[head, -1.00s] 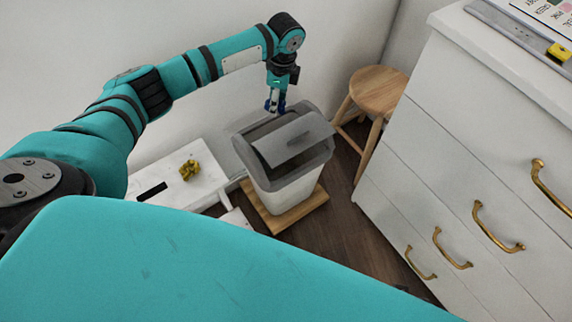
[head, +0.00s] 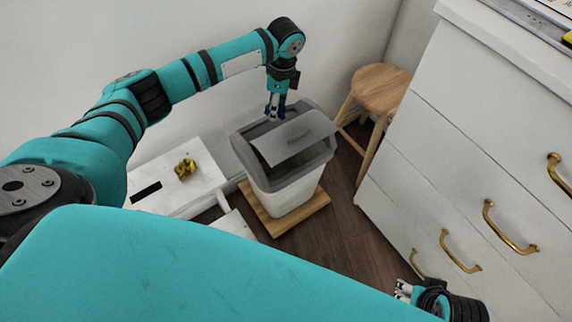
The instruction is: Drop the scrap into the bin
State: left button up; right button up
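The bin (head: 283,195) is a pale box with a grey rim, and its grey lid (head: 292,136) is tilted, with a dark gap beside it. My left gripper (head: 274,113) points down at the bin's back rim, near the lid. Something blue shows at its fingertips; I cannot tell whether it is a scrap or part of the fingers. A small crumpled yellow thing (head: 185,168) lies on the white table to the left; I cannot tell whether it is the scrap. My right gripper (head: 401,289) shows at the lower right, partly hidden, and its opening is unclear.
The bin stands on a wooden board (head: 262,222). A wooden stool (head: 381,90) is behind it to the right. A white drawer cabinet (head: 455,130) with brass handles fills the right side. The white table (head: 207,183) is left of the bin. Dark floor shows between bin and cabinet.

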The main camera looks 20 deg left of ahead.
jog(key=shift+s+r, duration=0.1)
jog(key=shift+r, duration=0.25)
pick_arm(q)
jog(key=o, duration=0.7)
jog(key=r, duration=0.4)
jog(key=d+r, duration=0.1)
jog(key=r, duration=0.6)
jog(key=shift+w+d+r, duration=0.2)
jog(key=shift+d+r, duration=0.05)
jog(key=shift+r, duration=0.15)
